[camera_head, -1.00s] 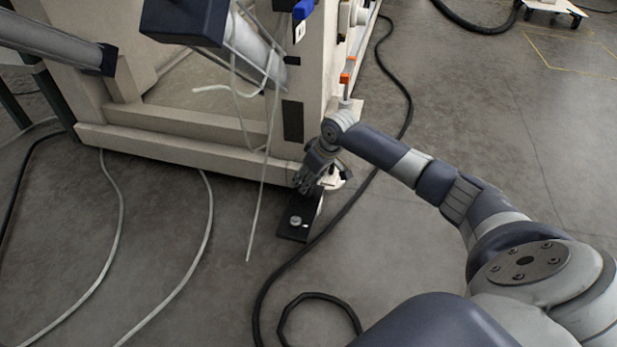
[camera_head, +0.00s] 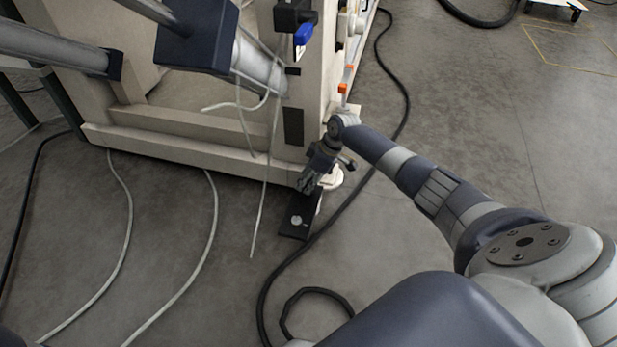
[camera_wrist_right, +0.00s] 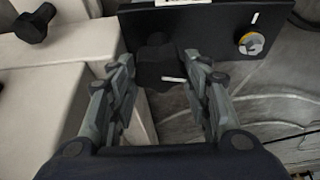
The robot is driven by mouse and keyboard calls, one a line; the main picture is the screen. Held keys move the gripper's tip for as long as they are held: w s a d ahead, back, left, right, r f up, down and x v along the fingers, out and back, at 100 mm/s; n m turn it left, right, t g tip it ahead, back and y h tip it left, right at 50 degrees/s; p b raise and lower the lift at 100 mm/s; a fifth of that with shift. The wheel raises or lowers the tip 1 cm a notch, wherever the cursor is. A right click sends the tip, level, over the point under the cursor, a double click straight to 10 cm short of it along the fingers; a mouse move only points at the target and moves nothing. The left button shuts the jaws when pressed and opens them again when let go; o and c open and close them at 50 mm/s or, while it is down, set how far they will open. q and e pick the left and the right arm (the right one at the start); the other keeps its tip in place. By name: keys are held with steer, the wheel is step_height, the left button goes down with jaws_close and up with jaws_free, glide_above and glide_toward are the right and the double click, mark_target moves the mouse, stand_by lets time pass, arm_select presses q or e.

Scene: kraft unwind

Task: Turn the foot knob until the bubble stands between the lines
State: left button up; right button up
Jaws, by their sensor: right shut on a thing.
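My right gripper (camera_head: 306,186) reaches down to the foot of the beige machine frame (camera_head: 200,160). In the right wrist view its two fingers (camera_wrist_right: 164,98) stand on either side of the dark foot knob (camera_wrist_right: 157,62) and are shut on it. The knob is dark against dark parts, so its edges are hard to make out. A black plate (camera_head: 296,222) lies by the foot; it also shows in the wrist view (camera_wrist_right: 205,32) with a round fitting (camera_wrist_right: 250,43). A white strip (camera_wrist_right: 184,2) is cut off at the top edge. I cannot make out the bubble or its lines. My left gripper is out of view.
A black cable (camera_head: 345,215) runs along the floor right of the foot and coils in front. Pale hoses (camera_head: 205,245) lie on the floor at the left. A blue-handled valve (camera_head: 304,34) is above the foot. Open floor lies to the right.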

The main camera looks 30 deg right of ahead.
stand_by(0.3)
steer(key=o, duration=1.1)
steer(key=shift+c, duration=0.2)
steer(key=v, duration=0.7)
steer(key=shift+d+r, duration=0.15)
steer(key=shift+r, duration=0.2)
steer(key=shift+s, duration=0.15)
